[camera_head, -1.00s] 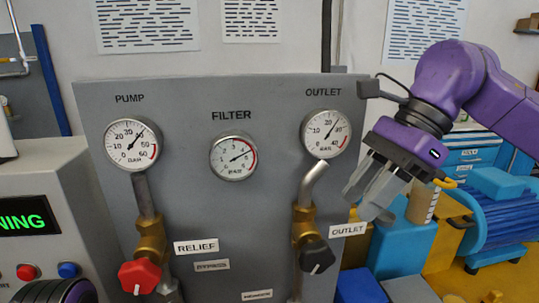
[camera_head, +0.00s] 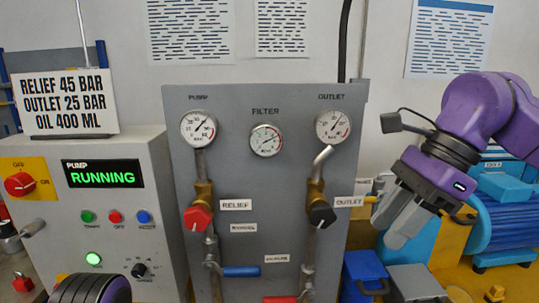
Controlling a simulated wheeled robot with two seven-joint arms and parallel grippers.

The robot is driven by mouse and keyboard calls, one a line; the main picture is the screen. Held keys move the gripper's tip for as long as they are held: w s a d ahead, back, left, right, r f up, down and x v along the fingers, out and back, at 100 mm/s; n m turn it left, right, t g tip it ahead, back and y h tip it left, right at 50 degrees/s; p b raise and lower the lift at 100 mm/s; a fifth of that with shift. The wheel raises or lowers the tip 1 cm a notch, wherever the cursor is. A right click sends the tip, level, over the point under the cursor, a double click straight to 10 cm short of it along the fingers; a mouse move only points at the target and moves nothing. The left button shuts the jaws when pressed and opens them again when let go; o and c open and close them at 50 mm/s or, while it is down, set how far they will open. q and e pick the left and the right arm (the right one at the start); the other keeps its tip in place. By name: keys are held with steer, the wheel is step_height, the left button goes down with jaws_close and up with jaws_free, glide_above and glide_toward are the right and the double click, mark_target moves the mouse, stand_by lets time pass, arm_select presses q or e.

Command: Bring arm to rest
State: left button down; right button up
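My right arm, purple, comes in from the right. Its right gripper (camera_head: 392,232) has grey fingers pointing down and left. It hangs in front of the area just right of the grey gauge panel (camera_head: 265,185), apart from the black outlet knob (camera_head: 322,215). I see nothing held in it, but the gap between the fingers is unclear at this angle. A purple and black part of my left arm shows at the bottom left edge; its gripper is out of view. The red relief knob (camera_head: 198,217) is on the panel's left pipe.
The pump box (camera_head: 105,215) at left reads RUNNING, with a lit green lamp. A sign (camera_head: 65,103) on it gives relief, outlet and oil values. Blue (camera_head: 240,271) and red (camera_head: 280,299) handles are low on the panel. A blue motor (camera_head: 508,228) stands at right.

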steer(key=w+d+f+h, duration=0.2)
steer(key=f+h, duration=0.2)
steer(key=f, duration=0.8)
steer(key=w+d+f+t+h, duration=0.15)
steer(key=f+h, duration=0.25)
steer(key=f, duration=0.7)
steer(key=w+d+f+h, duration=0.2)
steer(key=f+h, duration=0.1)
steer(key=f, duration=0.9)
steer(key=s+d+f+n+t+h, duration=0.1)
steer(key=s+d+f+n, duration=0.15)
steer(key=f, duration=0.35)
steer(key=s+d+f+n+t+h, duration=0.1)
steer(key=s+f+n+t, duration=0.15)
steer(key=f, duration=0.45)
steer(key=s+d+f+n+g+y, duration=0.1)
steer(key=s+f+n+y, duration=0.1)
steer(key=s, duration=0.7)
steer(key=s+d+f+n+y, duration=0.2)
steer(key=s+f+n, duration=0.2)
steer(key=s, duration=0.6)
step_height(320, 180, down, 3)
steer(key=shift+r+n+g, duration=0.1)
steer(key=shift+n+g, duration=0.2)
steer(key=shift+g, duration=0.1)
